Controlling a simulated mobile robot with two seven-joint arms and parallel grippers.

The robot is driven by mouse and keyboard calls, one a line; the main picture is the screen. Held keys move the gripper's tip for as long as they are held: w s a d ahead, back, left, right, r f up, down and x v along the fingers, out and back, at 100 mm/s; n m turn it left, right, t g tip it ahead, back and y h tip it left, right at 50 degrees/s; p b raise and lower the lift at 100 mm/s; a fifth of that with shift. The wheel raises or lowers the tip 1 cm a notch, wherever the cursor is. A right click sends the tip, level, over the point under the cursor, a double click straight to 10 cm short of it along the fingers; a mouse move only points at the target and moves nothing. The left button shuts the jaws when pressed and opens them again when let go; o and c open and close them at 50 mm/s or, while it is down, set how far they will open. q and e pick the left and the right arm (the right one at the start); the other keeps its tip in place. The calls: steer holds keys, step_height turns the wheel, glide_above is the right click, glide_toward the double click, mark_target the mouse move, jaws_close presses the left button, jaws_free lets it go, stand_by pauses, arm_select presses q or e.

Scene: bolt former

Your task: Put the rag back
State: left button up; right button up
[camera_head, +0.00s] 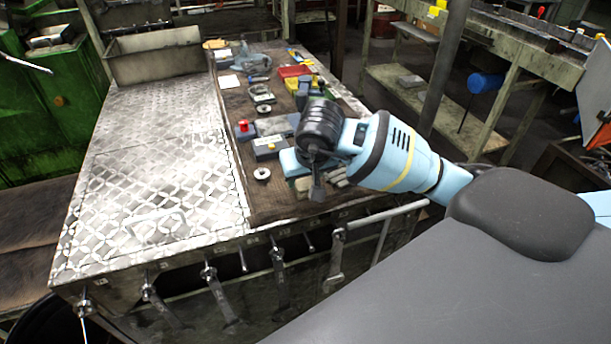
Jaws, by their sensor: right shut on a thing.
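My right gripper (317,190) reaches in from the right over the near end of the workbench's brown mat and points down. Its fingers are shut on a pale, crumpled rag (339,177), which shows on both sides of the fingertips. The wrist and fingers hide much of the rag, and I cannot tell whether it touches the mat.
The workbench has a bare metal plate (130,160) on the left. The brown mat (275,205) carries small boxes, a red tray (295,72) and metal rings. A metal bin (155,57) stands at the back left. Wrenches (280,275) hang along the front edge.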

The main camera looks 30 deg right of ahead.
steer(key=shift+f, duration=0.2)
steer(key=o, duration=1)
steer(key=shift+c, duration=0.2)
steer(key=shift+r, duration=0.1)
steer(key=shift+r, duration=0.25)
steer(key=v, duration=1.1)
steer(key=shift+s+r, duration=0.25)
steer(key=shift+r, duration=0.05)
steer(key=shift+a, duration=0.1)
